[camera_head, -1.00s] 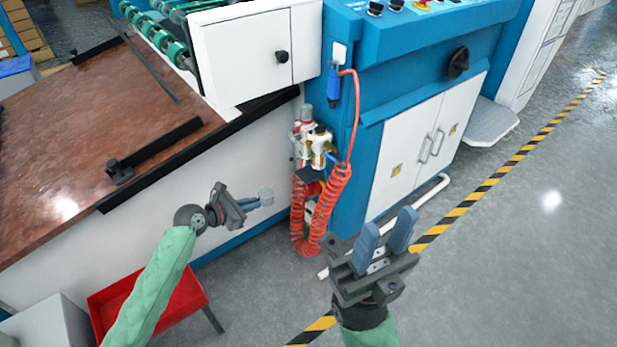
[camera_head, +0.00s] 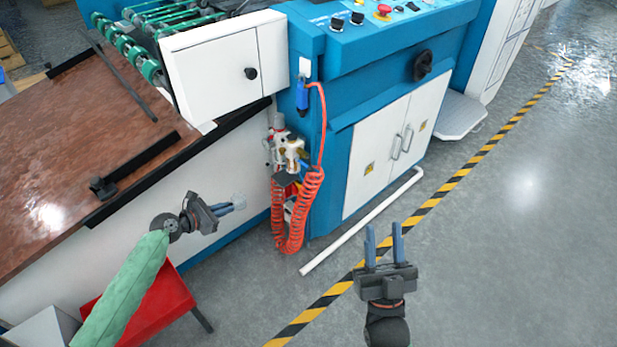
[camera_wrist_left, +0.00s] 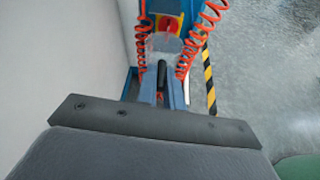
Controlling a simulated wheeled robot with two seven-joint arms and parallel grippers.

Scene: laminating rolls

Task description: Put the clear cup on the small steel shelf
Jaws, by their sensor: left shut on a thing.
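The clear cup (camera_head: 239,200) is at the fingertips of my left gripper (camera_head: 226,208), which is shut on it in front of the white side panel. In the left wrist view the cup (camera_wrist_left: 164,46) is faint and see-through, beyond the two fingers. A small grey metal shelf (camera_head: 463,116) sticks out low at the right end of the blue machine, far to the right of the cup; it looks empty. My right gripper (camera_head: 384,238) is open and empty above the floor at the lower right.
A coiled orange hose (camera_head: 293,215) hangs from the blue machine (camera_head: 312,130), right of the cup. A white pipe (camera_head: 360,222) lies on the floor. A red tray table (camera_head: 165,305) stands under my left arm. The floor right of the striped line is clear.

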